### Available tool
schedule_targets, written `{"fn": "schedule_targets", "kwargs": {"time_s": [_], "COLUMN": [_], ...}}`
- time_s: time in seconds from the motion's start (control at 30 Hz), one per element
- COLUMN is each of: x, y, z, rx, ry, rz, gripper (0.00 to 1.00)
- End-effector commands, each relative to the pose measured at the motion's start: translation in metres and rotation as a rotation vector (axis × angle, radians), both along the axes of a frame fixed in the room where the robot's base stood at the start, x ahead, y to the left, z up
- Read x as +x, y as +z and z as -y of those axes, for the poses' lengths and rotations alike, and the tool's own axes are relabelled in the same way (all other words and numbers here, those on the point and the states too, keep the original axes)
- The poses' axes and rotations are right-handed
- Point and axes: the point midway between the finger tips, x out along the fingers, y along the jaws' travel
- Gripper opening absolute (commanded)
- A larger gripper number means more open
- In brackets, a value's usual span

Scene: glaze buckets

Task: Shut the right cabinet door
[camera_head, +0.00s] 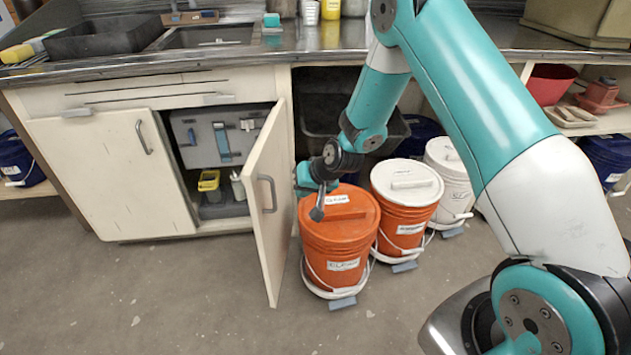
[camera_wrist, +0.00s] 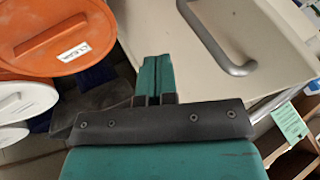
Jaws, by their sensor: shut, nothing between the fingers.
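The right cabinet door (camera_head: 262,215) is cream with a grey bar handle (camera_head: 268,193). It stands open, swung out toward the camera, with the cabinet interior showing to its left. My gripper (camera_head: 305,178) is on the outer side of the door, just right of it, partly hidden by my wrist. In the wrist view my gripper (camera_wrist: 152,70) has its teal fingers shut together with nothing between them. The door (camera_wrist: 195,45) and its handle (camera_wrist: 236,50) lie ahead and right of the fingers there. I cannot tell whether the fingers touch the door.
An orange bucket (camera_head: 333,240) stands close right of the door, its lid (camera_wrist: 50,35) left of the fingers. Another orange bucket (camera_head: 405,215) and a white bucket (camera_head: 452,180) stand behind. The left door (camera_head: 100,170) is shut. Floor (camera_head: 190,290) in front is clear.

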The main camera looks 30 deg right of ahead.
Motion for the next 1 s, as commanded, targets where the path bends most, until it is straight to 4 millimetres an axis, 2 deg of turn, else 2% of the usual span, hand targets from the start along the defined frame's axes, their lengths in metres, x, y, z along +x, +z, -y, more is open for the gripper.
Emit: {"fn": "schedule_targets", "kwargs": {"time_s": [0.07, 0.2, 0.37, 0.7, 0.73, 0.83, 1.0], "x": [0.008, 0.015, 0.020, 0.021, 0.021, 0.022, 0.026], "y": [-0.015, -0.011, -0.012, -0.012, -0.012, -0.012, -0.011], "z": [-0.005, -0.026, -0.037, -0.039, -0.030, -0.038, -0.038], "rx": [-0.001, 0.000, 0.000, 0.000, 0.000, 0.000, 0.000], "ry": [0.000, 0.002, -0.002, -0.005, -0.009, -0.007, -0.053], "rz": [-0.001, 0.001, 0.000, 0.000, -0.001, 0.000, 0.001], "gripper": [0.00, 0.00, 0.00, 0.00, 0.00, 0.00, 0.00]}}
